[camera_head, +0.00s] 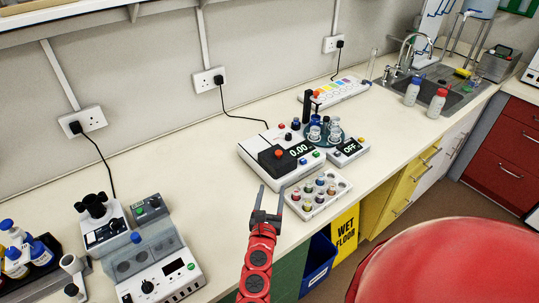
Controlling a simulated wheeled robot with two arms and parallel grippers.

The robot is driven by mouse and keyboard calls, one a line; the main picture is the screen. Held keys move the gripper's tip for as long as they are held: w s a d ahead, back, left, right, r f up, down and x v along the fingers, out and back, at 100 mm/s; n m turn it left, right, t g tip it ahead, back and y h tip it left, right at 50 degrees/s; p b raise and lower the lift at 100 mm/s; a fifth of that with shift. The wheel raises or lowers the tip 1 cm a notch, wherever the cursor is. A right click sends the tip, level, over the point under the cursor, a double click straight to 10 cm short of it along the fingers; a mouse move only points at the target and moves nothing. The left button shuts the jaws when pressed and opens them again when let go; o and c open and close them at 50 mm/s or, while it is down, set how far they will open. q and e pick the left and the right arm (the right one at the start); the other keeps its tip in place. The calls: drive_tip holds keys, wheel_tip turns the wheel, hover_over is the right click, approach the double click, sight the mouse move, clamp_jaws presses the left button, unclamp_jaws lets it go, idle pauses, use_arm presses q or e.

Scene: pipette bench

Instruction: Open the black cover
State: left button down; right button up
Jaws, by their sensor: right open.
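A white bench device (290,179) with a lit "0.00" display stands in the middle of the bench. A dark, black-looking cover (268,162) with a red knob (278,153) lies flat on its left front part and looks closed. My right gripper (271,190) reaches up from the bottom of the view on a red arm. Its two dark fingers are apart and nothing is between them. It is in front of the device, below the cover in the picture and apart from the cover. My left gripper is not in view.
A rack of small coloured-cap vials (318,194) stands just right of my gripper. A small box reading "OFF" (349,151) and glass vessels (315,132) crowd the device's right side. Bench surface (190,170) left of the device is clear.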

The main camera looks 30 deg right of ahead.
sight(278, 155)
drive_tip(key=p+x, duration=0.5)
drive_tip(key=x, duration=0.9)
drive_tip(key=shift+w+d, duration=0.1)
drive_tip(key=shift+w, duration=0.25)
drive_tip(key=shift+w+d, duration=0.4)
drive_tip(key=shift+d, duration=0.15)
clamp_jaws()
drive_tip(key=shift+f, duration=0.1)
